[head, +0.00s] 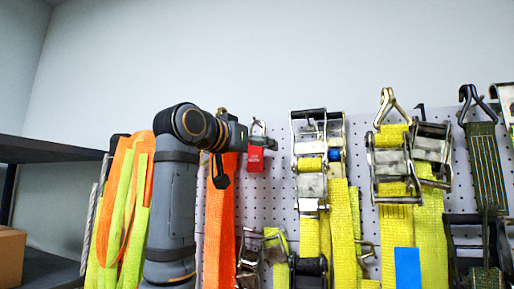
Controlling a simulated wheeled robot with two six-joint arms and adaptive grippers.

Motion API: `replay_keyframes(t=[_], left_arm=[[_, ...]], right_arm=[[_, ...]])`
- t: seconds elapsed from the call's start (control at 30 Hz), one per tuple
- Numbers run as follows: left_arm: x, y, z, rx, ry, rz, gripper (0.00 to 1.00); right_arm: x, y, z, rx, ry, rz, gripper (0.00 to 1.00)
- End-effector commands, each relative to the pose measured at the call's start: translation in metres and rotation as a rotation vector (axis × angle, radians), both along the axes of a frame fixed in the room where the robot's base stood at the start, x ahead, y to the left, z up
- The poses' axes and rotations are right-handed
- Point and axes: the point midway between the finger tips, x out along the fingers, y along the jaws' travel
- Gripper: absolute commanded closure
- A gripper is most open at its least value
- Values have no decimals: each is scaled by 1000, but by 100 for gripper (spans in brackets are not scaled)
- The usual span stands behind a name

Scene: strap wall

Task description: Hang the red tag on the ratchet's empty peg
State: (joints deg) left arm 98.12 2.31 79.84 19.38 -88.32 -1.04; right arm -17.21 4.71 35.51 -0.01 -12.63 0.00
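The red tag (256,159) hangs upright with small white print on its face, just right of my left gripper (236,143). Metal hardware (260,138) shows above and behind the tag. My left gripper is in front of the top of an orange strap; its fingertips are small and partly hidden, so I cannot tell whether they hold the tag. A ratchet (310,165) with a yellow strap is to the right, with a small blue part (335,155) on its right side. I cannot make out which peg is empty. My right gripper is not in view.
Straps crowd the white perforated panel (276,190): orange and lime ones (125,200) at left, an orange one (221,225), yellow ones with ratchets (395,165) and a dark green one (487,165) at right. A dark shelf (45,150) stands far left. The wall above is clear.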

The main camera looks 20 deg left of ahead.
Motion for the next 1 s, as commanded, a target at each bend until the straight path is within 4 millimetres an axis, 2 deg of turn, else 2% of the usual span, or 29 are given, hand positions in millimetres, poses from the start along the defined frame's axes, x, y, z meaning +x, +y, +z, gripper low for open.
replay_keyframes(t=[0.23,0.33,0.7,0.83,1.0], left_arm=[[-1,1,0,0,0,0,38],[-10,4,1,0,-3,1,38],[-91,29,1,0,-4,3,38],[-108,34,1,-1,-2,2,38],[-115,36,0,0,0,0,38]], right_arm=[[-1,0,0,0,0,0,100],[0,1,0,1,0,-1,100],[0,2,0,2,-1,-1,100],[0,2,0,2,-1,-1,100],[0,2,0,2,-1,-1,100]])
